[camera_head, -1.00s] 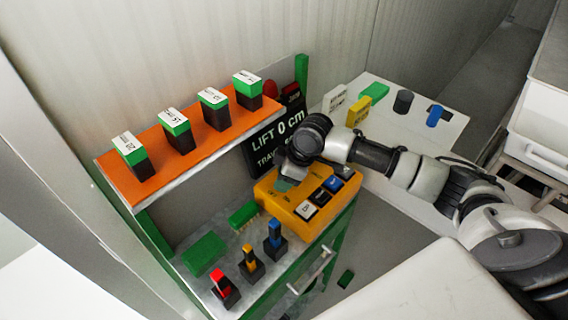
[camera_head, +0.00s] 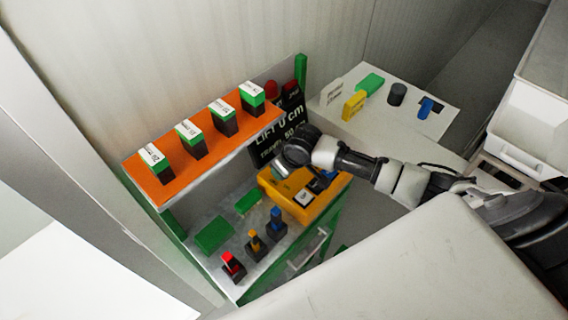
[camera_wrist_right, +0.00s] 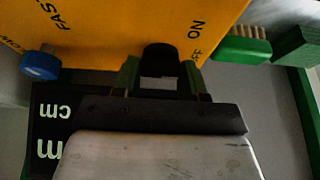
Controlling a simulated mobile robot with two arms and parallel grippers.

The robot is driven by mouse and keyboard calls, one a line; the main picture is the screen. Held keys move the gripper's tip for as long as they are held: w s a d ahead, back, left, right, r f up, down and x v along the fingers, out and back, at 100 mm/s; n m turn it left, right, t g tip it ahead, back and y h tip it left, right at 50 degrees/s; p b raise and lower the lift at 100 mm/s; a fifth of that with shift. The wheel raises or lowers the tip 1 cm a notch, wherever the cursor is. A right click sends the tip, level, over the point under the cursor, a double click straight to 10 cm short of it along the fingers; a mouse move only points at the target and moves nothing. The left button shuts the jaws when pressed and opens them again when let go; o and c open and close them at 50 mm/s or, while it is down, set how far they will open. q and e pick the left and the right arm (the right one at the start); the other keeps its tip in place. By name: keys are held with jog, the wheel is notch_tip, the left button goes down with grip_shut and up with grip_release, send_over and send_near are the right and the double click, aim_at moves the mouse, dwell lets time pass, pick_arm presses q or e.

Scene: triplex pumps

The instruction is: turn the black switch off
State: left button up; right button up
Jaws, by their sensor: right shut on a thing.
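The black switch (camera_wrist_right: 158,57) is on the yellow control box (camera_wrist_right: 115,20), beside printed ON and OFF words. My right gripper (camera_wrist_right: 158,78) is shut on the switch, with a green-tipped finger on each side of it. In the head view the yellow box (camera_head: 312,210) sits on the right end of the bench, and my right gripper (camera_head: 281,170) reaches down to its back left part. The switch is hidden there by my gripper. Its exact on or off position cannot be told. My left gripper is not in view.
A blue knob (camera_wrist_right: 40,65) is on the same box near FAST lettering. Red (camera_head: 232,262), yellow (camera_head: 254,242) and blue (camera_head: 276,220) levers stand on the bench. An orange shelf (camera_head: 200,160) with several labelled blocks is above. A black LIFT display (camera_head: 270,140) stands behind.

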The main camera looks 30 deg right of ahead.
jog(key=shift+w+r, duration=0.1)
jog(key=o, duration=0.6)
jog(key=shift+o, duration=0.2)
jog(key=b+v, duration=0.2)
jog(key=v, duration=0.9)
